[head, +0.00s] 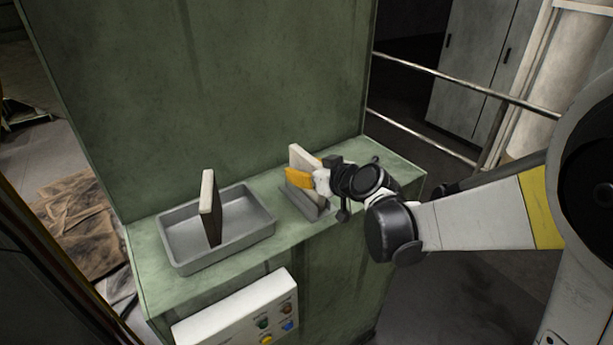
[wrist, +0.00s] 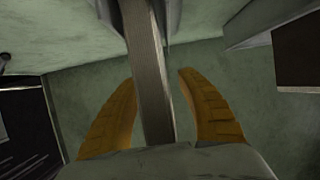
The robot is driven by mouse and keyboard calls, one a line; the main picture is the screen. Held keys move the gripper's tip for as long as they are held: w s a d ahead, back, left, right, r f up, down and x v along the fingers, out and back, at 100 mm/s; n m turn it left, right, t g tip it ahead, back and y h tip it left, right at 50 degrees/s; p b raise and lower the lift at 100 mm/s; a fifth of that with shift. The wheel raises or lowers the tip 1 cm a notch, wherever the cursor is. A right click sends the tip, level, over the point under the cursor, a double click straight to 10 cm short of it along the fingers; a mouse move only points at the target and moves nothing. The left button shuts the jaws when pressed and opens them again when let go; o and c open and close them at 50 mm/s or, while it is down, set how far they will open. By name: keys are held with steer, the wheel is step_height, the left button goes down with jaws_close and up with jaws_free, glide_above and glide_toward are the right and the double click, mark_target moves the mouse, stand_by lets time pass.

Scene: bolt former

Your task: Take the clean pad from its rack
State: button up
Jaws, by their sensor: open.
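A pale upright pad (head: 303,157) stands in a small grey rack (head: 313,210) on the green machine's ledge. My gripper (head: 298,178) is at this pad, reaching in from the right, with a yellow finger across its near face. In the wrist view my gripper (wrist: 158,80) is open, with the pad (wrist: 148,75) running edge-on between the two yellow fingers. A gap shows on each side, wider on the right, so the fingers appear not to press on it. The pad's lower part is hidden by the rack.
A grey tray (head: 262,221) sits left of the rack, with another pad (head: 208,205), brown-faced, standing in it. A button panel (head: 245,315) is on the front below. The tall green wall (head: 200,90) rises close behind. A metal rail (head: 460,80) runs at the right.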

jaws_close()
steer(key=shift+r, duration=0.1)
stand_by(0.3)
